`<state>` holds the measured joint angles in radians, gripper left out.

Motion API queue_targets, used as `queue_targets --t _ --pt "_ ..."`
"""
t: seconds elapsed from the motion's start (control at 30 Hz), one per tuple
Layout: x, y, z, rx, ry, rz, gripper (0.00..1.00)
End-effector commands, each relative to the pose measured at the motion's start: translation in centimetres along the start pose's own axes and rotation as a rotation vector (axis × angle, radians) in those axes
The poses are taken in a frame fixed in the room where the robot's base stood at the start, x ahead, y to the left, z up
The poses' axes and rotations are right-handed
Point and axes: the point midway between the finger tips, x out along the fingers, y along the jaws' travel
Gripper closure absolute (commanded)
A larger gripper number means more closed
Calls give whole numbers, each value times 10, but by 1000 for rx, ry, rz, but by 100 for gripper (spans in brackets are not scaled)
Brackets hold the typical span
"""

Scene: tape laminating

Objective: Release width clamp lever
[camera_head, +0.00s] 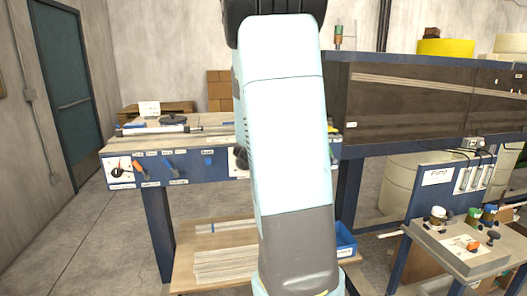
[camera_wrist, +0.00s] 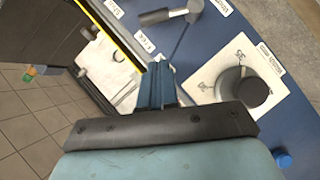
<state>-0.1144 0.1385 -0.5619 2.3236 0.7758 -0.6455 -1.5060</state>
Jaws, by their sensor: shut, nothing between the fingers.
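The width clamp lever cannot be picked out for sure, as the labels are too small or blurred to read. In the wrist view a grey lever with a thick cylindrical handle (camera_wrist: 170,15) sticks out of the blue panel (camera_wrist: 217,50) at the top. A black round knob (camera_wrist: 256,92) on a white plate is to the right. My gripper (camera_wrist: 158,68) is shut and empty, with its blue fingers between the lever and the knob's plate.
A black knob (camera_head: 117,172) is at the panel's left end. A dark long machine housing (camera_head: 420,92) stands at right. A pump control box (camera_head: 460,245) with knobs is at the lower right. The floor at left (camera_head: 90,240) is clear.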

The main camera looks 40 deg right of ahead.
Motion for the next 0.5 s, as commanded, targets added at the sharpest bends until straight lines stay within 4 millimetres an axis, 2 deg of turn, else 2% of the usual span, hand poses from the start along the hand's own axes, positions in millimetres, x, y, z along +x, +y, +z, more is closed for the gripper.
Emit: queue_targets --t 0.3,0.5 --pt "-47 0 1 3 0 1 100" --pt "-66 -1 2 2 -2 1 100"
